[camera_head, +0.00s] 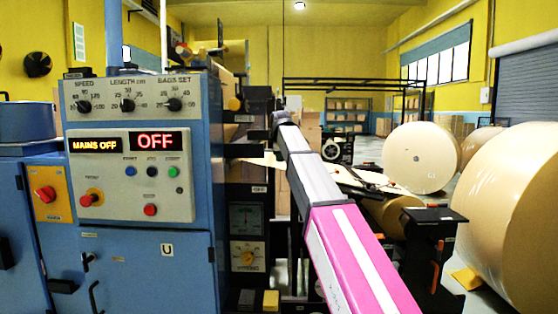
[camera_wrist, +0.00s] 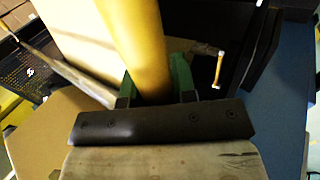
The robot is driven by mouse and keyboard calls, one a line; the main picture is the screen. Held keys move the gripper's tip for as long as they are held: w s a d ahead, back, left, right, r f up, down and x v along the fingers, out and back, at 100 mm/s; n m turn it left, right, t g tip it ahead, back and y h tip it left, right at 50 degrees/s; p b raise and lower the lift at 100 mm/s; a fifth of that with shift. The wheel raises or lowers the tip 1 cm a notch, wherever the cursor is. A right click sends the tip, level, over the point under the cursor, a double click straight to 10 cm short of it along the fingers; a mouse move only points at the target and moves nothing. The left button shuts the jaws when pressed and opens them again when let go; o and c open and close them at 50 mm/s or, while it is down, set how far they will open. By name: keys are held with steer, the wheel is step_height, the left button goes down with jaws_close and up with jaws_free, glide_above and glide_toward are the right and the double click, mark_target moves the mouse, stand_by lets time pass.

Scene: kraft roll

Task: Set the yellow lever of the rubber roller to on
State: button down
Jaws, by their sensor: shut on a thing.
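The yellow lever (camera_wrist: 137,42) shows in the wrist view as a thick yellow bar running up from between my fingers. My gripper (camera_wrist: 155,85) has its two green fingertips on either side of the bar and is shut on it. The lever's pivot and any on/off marks are hidden or out of frame. In the head view my arm reaches up and left, and its dark end (camera_head: 281,120) is beside the black side units of the blue machine (camera_head: 140,245). The fingers and the held lever cannot be made out there.
The machine's panel displays read MAINS OFF (camera_head: 95,146) and OFF (camera_head: 156,140). Large kraft rolls (camera_head: 512,200) stand at the right. In the wrist view, a blue surface (camera_wrist: 285,80) lies close at the right.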

steer(key=shift+r+h, duration=0.3)
stand_by(0.4)
steer(key=c, duration=0.9)
jaws_free()
steer(key=shift+r, duration=0.1)
steer(key=v, duration=1)
steer(key=shift+s+r, duration=0.2)
steer(key=shift+r, duration=0.05)
steer(key=shift+s, duration=0.1)
